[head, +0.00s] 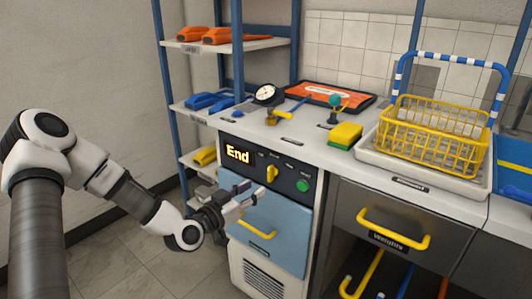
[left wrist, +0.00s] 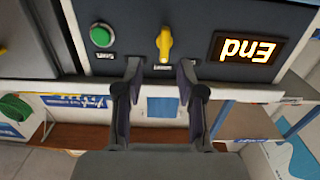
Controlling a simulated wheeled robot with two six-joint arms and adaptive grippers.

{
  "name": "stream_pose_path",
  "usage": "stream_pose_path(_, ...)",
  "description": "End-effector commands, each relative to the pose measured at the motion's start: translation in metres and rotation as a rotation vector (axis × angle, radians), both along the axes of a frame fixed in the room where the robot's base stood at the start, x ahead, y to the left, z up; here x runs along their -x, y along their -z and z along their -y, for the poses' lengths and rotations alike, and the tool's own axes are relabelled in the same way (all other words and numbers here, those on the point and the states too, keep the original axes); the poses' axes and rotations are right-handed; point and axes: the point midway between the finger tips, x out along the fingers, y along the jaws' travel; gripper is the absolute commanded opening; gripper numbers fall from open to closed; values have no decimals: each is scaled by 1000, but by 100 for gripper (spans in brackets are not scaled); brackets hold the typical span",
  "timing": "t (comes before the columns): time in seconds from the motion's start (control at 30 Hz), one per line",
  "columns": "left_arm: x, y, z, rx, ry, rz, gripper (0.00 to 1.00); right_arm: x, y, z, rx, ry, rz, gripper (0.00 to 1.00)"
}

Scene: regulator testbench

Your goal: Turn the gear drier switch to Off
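The gear drier's dark front panel (head: 236,170) has a lit display (head: 237,154) reading "End", a yellow switch knob (head: 272,173) and a green button (head: 303,185). In the left wrist view, which is upside down, the knob (left wrist: 164,43) has its long grip upright in the picture, with the green button (left wrist: 102,36) left of it and the display (left wrist: 247,48) right. My left gripper (head: 253,190) is open and empty in front of the panel, just below the knob. In the left wrist view its fingertips (left wrist: 160,72) are apart, with the knob beyond the gap. My right gripper is out of view.
Below the panel is a blue drawer front (head: 262,240) with a yellow handle. The counter above holds a dial gauge (head: 268,94), a yellow-green sponge (head: 345,135) and a yellow wire basket (head: 430,130). A "Weights" drawer (head: 400,215) is at the right. Blue shelving stands behind.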

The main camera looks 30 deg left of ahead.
Motion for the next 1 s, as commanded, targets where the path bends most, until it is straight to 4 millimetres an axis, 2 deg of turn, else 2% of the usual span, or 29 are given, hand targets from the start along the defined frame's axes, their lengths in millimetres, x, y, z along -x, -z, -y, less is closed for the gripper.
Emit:
stream_pose_path(0.03, -1, -10, -5, -3, -10, 28, 39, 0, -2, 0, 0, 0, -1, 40)
stream_pose_path(0.07, -3, -11, -6, -6, -12, 38, 39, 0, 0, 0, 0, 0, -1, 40)
stream_pose_path(0.27, -27, -5, -2, -14, -8, 36, 39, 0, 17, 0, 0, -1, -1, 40)
stream_pose_path(0.53, -71, -7, 1, -9, -10, 34, 39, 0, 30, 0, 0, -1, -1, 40)
stream_pose_path(0.83, -78, -10, 1, -3, -11, 33, 39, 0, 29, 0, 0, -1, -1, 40)
stream_pose_path(0.87, -78, -10, 1, -3, -11, 33, 35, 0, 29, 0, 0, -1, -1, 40)
stream_pose_path(0.9, -78, -9, 1, -3, -11, 33, 21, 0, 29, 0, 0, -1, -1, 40)
stream_pose_path(0.97, -78, -9, 1, -3, -11, 33, 0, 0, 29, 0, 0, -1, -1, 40)
stream_pose_path(1.0, -78, -9, 1, -3, -11, 33, 0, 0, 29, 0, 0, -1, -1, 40)
